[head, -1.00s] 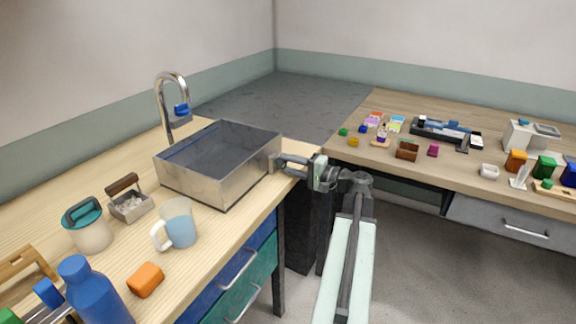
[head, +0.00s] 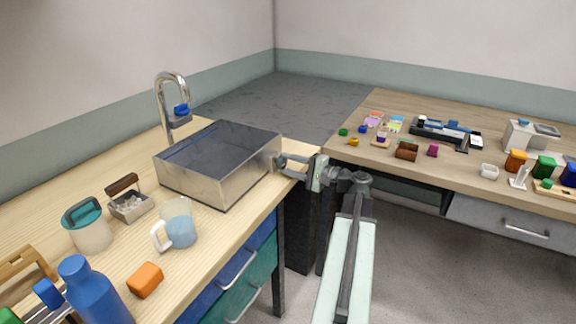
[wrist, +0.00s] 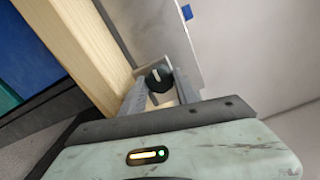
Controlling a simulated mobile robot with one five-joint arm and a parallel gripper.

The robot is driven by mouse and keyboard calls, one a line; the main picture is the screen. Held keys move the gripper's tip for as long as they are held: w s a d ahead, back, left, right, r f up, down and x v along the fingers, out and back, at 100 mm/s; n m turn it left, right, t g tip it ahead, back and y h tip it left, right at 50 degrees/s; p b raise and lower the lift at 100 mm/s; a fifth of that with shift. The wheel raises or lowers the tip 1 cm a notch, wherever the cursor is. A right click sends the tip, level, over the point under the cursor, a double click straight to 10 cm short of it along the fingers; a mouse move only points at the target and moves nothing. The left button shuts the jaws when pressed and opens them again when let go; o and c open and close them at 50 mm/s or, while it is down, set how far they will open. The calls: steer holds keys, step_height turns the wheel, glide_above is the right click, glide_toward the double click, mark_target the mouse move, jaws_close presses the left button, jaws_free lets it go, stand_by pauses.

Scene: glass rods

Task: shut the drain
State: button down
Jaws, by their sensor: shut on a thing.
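The metal sink basin (head: 235,182) stands on the left wooden counter, under a curved tap (head: 163,105). My gripper (head: 283,160) is at the basin's right outer wall. In the wrist view a round black knob (wrist: 158,78) with a white mark sits by the basin wall (wrist: 165,35), between my fingertips (wrist: 160,88). My gripper is shut on this knob. In the head view the fingers hide the knob. The drain opening inside the basin cannot be made out.
The wooden counter edge (wrist: 75,50) runs close beside my fingers. A mug (head: 177,225), a teal-lidded jar (head: 90,228), a blue bottle (head: 92,292) and an orange block (head: 146,280) stand left. A second bench (head: 400,172) with many small items is at right.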

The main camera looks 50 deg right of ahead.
steer(key=c, duration=0.9)
jaws_free()
steer(key=shift+s, duration=0.1)
steer(key=shift+v, duration=4)
